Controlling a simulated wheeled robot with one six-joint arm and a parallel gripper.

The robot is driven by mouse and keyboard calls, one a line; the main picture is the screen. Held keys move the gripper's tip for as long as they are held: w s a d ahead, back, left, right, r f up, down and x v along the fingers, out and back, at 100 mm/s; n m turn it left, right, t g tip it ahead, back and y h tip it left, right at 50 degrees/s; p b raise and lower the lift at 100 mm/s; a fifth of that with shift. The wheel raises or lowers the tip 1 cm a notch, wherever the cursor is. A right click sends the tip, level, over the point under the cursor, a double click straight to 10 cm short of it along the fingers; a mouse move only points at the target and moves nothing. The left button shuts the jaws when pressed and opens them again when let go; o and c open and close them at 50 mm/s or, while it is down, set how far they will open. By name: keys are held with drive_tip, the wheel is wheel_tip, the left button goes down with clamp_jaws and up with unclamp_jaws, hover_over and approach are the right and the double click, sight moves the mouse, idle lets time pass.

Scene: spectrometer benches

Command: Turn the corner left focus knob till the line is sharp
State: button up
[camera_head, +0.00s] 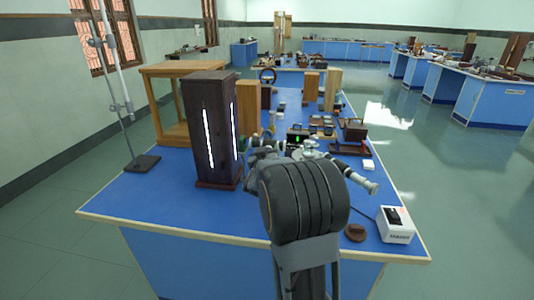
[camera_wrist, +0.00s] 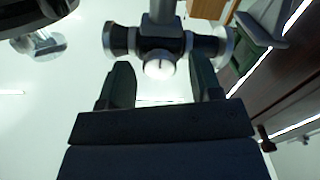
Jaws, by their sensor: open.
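In the wrist view, a metal tube (camera_wrist: 162,12) carries a cross shaft with a dark, chrome-rimmed focus knob (camera_wrist: 117,40) at its left end and a similar knob (camera_wrist: 222,44) at its right end. A pale round face (camera_wrist: 160,66) with a small dark mark sits between them. My gripper (camera_wrist: 164,76) is open, its dark fingers apart below the knobs, with nothing clearly between them; contact cannot be told. In the head view, my arm hides the gripper and much of the spectrometer, whose telescope tube (camera_head: 358,179) shows at right. I cannot make out the line's sharpness.
A tall dark lamp box (camera_head: 210,125) with bright slits stands left of my arm on the blue bench (camera_head: 150,205). A rod stand (camera_head: 142,164) is farther left. A white switch box (camera_head: 397,226) and brown disc (camera_head: 356,233) lie at right. The bench's front left is clear.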

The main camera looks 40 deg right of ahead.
drive_tip(key=shift+c, duration=0.4)
drive_tip(key=c, duration=0.8)
drive_tip(key=shift+a, duration=0.1)
drive_tip(key=shift+c, duration=0.3)
drive_tip(key=shift+f+b, duration=0.1)
drive_tip(key=shift+b, duration=0.3)
